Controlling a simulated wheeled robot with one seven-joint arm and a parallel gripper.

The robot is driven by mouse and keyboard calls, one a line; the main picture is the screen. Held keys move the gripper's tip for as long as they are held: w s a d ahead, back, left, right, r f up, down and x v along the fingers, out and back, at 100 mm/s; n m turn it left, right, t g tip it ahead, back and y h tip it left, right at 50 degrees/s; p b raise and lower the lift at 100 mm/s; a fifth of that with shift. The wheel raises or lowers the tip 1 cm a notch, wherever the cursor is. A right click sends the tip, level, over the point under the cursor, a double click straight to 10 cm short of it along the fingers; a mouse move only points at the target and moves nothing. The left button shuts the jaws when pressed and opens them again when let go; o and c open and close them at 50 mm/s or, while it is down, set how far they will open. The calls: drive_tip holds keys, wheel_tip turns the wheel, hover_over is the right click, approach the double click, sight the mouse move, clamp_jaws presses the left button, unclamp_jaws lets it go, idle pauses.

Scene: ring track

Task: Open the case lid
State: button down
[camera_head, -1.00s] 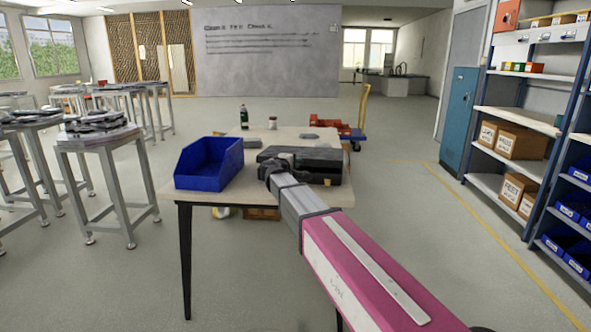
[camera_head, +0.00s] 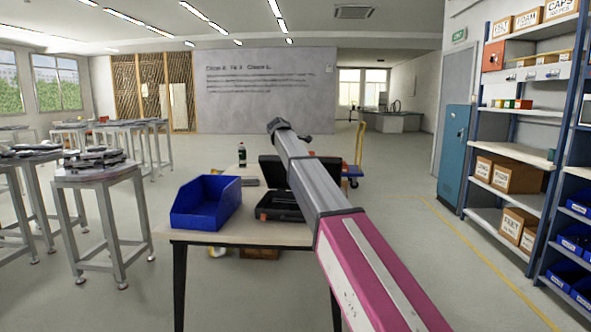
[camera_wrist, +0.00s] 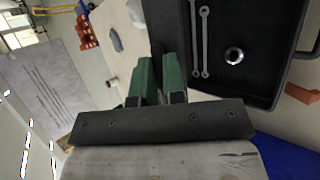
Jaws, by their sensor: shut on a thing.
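The black case (camera_head: 280,205) sits on the table (camera_head: 240,235) to the right of a blue bin. Its lid (camera_head: 270,170) stands raised at the back, partly hidden by my arm. The wrist view shows the open case tray (camera_wrist: 262,85) with wrenches (camera_wrist: 205,45) and a round metal piece (camera_wrist: 234,56) inside. My gripper (camera_wrist: 161,65) has its green fingers on either side of the dark lid (camera_wrist: 162,25), shut on its edge. In the head view my arm hides the fingers.
The blue bin (camera_head: 205,203) stands on the table's left side, close to the case. A dark bottle (camera_head: 242,155) stands behind. Stools (camera_head: 98,175) are at left, a shelf unit (camera_head: 515,150) at right. A yellow-handled cart (camera_head: 356,160) is beyond the table.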

drive_tip(key=w+d+r+g, duration=0.1)
drive_tip(key=w+r, duration=0.1)
drive_tip(key=w, duration=0.9)
drive_tip(key=w+d+r+g, duration=0.1)
drive_tip(key=w+d+r, duration=0.1)
drive_tip(key=w, duration=1)
drive_tip(key=shift+w+r+n, duration=0.2)
drive_tip(key=shift+r+n, duration=0.1)
drive_tip(key=shift+r, duration=0.05)
drive_tip(key=c, duration=1.2)
unclamp_jaws()
drive_tip(key=shift+s, duration=0.1)
drive_tip(key=shift+s, duration=0.1)
drive_tip(key=v, duration=1.1)
drive_tip(key=shift+w+d+r, duration=0.15)
drive_tip(key=shift+w+r, duration=0.05)
drive_tip(key=shift+w, duration=0.05)
